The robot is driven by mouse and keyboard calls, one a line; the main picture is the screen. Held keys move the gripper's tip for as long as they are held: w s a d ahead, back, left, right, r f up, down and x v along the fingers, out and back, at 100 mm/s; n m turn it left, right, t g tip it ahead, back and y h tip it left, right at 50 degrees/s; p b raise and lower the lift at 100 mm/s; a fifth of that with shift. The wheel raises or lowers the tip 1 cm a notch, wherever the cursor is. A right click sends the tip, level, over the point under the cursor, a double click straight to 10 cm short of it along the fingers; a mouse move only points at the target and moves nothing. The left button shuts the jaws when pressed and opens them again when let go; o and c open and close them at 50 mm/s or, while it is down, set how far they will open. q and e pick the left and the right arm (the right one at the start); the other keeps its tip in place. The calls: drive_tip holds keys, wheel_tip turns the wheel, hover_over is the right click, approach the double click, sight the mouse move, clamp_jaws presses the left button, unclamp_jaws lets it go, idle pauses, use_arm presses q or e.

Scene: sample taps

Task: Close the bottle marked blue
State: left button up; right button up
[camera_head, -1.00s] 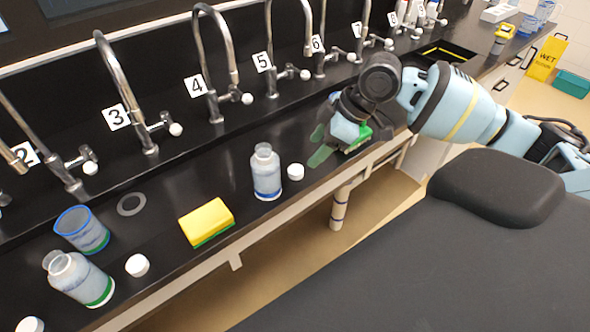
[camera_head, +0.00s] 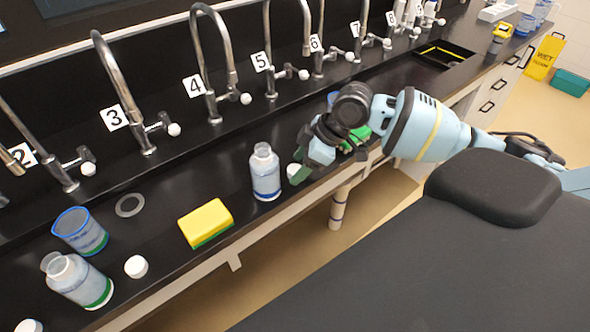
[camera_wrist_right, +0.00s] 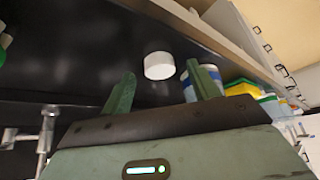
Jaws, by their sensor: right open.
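An open white bottle (camera_head: 265,175) with a blue band at its base stands upright on the black counter. A white cap (camera_head: 294,171) lies on the counter just right of it, partly hidden by my right gripper (camera_head: 302,164). The gripper is open and empty, its green fingers close to the cap. In the right wrist view the cap (camera_wrist_right: 159,66) lies ahead of the open fingertips (camera_wrist_right: 163,80), apart from them. The blue-banded bottle (camera_wrist_right: 198,80) shows there partly behind one finger. My left gripper is out of view.
A yellow sponge (camera_head: 206,221) lies left of the bottle. Farther left are a green-banded open bottle (camera_head: 78,281), a blue-rimmed beaker (camera_head: 80,231) and another white cap (camera_head: 136,267). Numbered taps (camera_head: 213,70) line the back. The counter's front edge is close to the bottle.

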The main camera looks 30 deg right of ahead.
drive_tip(key=shift+w+a+f, duration=0.1)
drive_tip(key=shift+a+f, duration=0.05)
drive_tip(key=shift+f, duration=0.15)
drive_tip(key=shift+c, duration=0.2)
drive_tip(key=c, duration=1)
wheel_tip(320, 180, up, 10)
drive_tip(key=shift+r, duration=0.1)
